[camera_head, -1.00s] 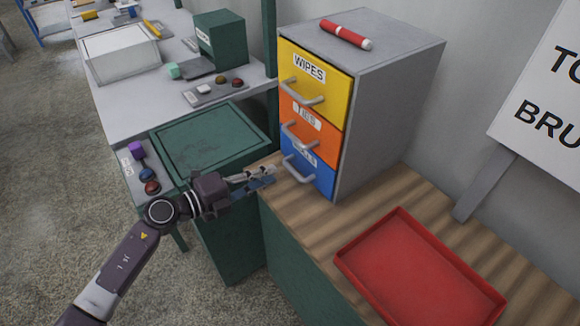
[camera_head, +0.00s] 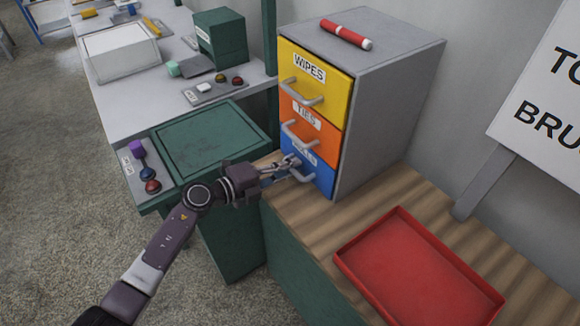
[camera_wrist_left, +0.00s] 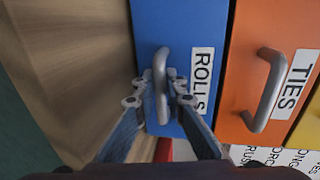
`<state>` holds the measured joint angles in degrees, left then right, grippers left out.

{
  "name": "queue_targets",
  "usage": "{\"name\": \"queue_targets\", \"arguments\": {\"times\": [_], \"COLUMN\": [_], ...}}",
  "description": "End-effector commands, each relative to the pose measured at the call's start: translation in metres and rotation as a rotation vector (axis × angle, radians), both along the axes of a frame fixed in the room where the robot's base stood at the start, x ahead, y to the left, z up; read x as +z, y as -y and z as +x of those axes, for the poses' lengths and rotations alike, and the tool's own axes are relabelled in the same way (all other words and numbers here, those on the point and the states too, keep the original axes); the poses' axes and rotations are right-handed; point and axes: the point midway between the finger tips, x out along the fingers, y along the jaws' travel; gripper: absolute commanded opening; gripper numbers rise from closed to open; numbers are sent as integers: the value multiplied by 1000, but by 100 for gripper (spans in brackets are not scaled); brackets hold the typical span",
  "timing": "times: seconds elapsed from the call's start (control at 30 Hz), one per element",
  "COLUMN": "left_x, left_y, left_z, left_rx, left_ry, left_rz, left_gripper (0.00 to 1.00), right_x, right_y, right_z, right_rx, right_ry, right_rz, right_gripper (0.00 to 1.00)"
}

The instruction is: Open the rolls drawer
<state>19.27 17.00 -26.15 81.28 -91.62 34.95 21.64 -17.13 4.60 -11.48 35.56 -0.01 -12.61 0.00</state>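The rolls drawer (camera_head: 318,176) is the blue bottom drawer of a grey cabinet, and it looks shut. In the left wrist view its blue front (camera_wrist_left: 180,22) carries a white ROLLS label (camera_wrist_left: 202,82) and a grey bar handle (camera_wrist_left: 161,88). My left gripper (camera_head: 293,163) is at this handle. In the left wrist view the fingers of the left gripper (camera_wrist_left: 163,84) stand on either side of the bar, close to it, and look open; firm contact is not clear. My right gripper is not in view.
The orange ties drawer (camera_head: 324,138) and yellow wipes drawer (camera_head: 333,95) sit above, both shut. A red marker-like cylinder (camera_head: 345,35) lies on the cabinet top. A red tray (camera_head: 420,265) is on the wooden counter (camera_head: 375,205). A green-topped bench section (camera_head: 210,140) is left.

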Motion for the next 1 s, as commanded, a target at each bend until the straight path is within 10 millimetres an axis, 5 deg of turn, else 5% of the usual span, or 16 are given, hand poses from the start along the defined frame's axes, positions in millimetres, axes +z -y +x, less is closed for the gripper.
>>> {"name": "queue_targets", "arguments": {"times": [0.57, 1.0], "left_x": [0, -2], "left_y": [-6, -85], "left_z": [-3, -61], "left_rx": [1, 2], "left_ry": [0, -5], "left_rz": [1, 5], "left_gripper": [0, 0], "right_x": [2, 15], "right_y": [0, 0], "right_z": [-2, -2], "right_rx": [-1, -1], "right_ry": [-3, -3], "right_rz": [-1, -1], "right_gripper": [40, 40]}}
